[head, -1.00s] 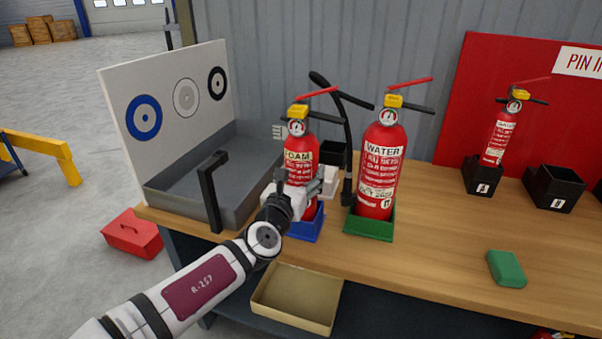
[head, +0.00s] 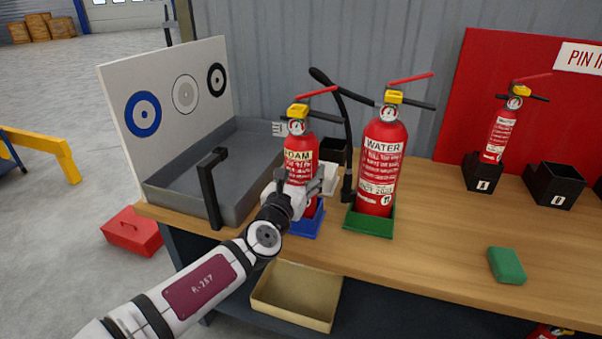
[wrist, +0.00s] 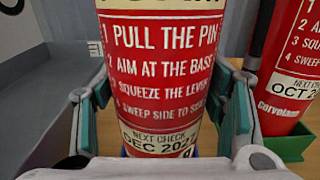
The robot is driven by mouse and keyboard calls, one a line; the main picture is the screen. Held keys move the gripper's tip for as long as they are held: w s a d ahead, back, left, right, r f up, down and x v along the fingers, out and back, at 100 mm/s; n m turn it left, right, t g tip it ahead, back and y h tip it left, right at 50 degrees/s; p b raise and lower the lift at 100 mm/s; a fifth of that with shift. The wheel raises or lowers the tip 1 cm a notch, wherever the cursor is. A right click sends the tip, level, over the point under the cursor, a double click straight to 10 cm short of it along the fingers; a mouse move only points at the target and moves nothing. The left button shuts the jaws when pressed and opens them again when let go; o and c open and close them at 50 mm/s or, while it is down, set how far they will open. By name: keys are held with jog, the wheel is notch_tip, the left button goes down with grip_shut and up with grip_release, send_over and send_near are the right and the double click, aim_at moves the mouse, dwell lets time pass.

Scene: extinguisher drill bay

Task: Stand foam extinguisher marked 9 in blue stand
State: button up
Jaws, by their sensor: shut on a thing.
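The red foam extinguisher (head: 300,152) with a "FOAM" label stands upright with its base in the blue stand (head: 305,225) on the bench. My gripper (head: 308,187) is around its lower body, shut on it. In the wrist view the extinguisher (wrist: 160,75) fills the middle between the two finger pads, its check label reading "DEC 202" with the last digit unclear.
A red water extinguisher (head: 381,165) stands in a green stand (head: 369,222) close to the right. A grey tray (head: 165,203) with a target board (head: 150,80) is at left. A smaller extinguisher (head: 500,130) and black holders stand at back right. A green block (head: 507,266) lies front right.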

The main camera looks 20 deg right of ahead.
aim_at(301, 140)
jog(key=shift+f, duration=0.5)
dwell(0.6)
jog(key=o, duration=1.9)
jog(key=shift+f, duration=0.1)
jog(key=shift+f, duration=0.15)
notch_tip(301, 140, up, 10)
jog(key=shift+r, duration=0.15)
